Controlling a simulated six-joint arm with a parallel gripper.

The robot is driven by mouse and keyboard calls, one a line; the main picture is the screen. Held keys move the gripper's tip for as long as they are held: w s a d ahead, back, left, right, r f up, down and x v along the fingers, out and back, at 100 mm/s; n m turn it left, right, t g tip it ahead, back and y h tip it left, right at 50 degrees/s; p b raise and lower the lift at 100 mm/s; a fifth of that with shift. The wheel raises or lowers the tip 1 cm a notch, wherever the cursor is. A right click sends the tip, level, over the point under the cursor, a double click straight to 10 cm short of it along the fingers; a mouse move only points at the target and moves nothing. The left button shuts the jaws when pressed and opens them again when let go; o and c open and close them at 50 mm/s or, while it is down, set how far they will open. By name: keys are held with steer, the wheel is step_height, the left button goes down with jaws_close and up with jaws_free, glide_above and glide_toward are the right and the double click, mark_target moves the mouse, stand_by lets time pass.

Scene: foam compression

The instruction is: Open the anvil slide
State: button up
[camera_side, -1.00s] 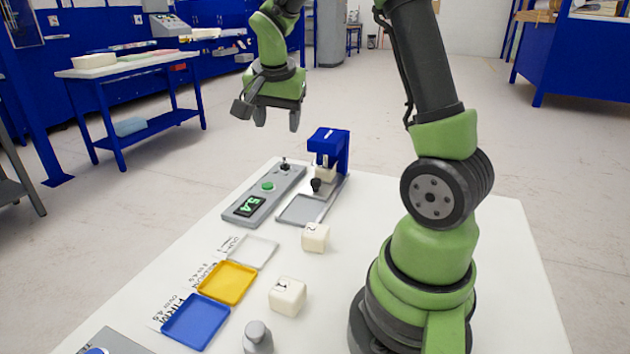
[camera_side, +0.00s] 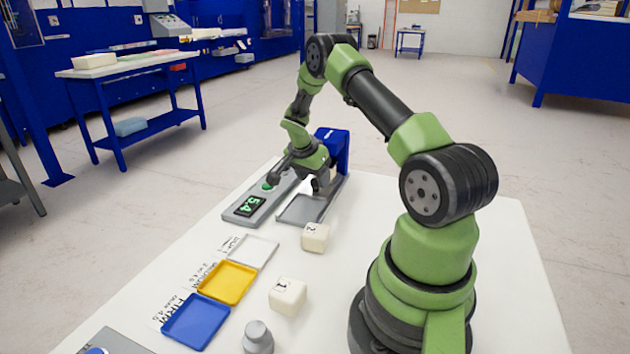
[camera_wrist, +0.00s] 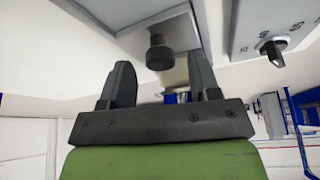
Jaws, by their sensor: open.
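The blue press (camera_side: 338,146) stands at the far end of the white table, partly behind my gripper. A grey flat plate (camera_side: 297,211) lies in front of it; I take it for part of the slide. The dark round knob (camera_wrist: 159,54) shows in the wrist view at the edge of a grey plate (camera_wrist: 158,18). My gripper (camera_wrist: 160,68) is open, its two fingers on either side of the knob with gaps visible; I see no contact. In the side view my gripper (camera_side: 312,178) is low at the press and hides the knob. A pale block (camera_wrist: 176,75) shows behind the knob.
A grey console (camera_side: 240,209) reading 5.4 stands left of the plate. Foam cubes 2 (camera_side: 315,237) and 1 (camera_side: 288,296) stand nearer. White (camera_side: 254,251), yellow (camera_side: 227,283) and blue (camera_side: 196,322) trays lie to their left. A grey weight-like object (camera_side: 257,338) is at front.

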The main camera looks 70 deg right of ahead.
steer(key=shift+x, duration=0.95)
jaws_close()
steer(key=a, duration=0.9)
steer(key=shift+w+a, duration=0.1)
steer(key=shift+a, duration=0.2)
jaws_free()
steer(key=shift+r, duration=0.1)
steer(key=s+v, duration=0.1)
steer(key=v, duration=0.8)
steer(key=shift+w+r, duration=0.4)
steer(key=shift+w, duration=0.1)
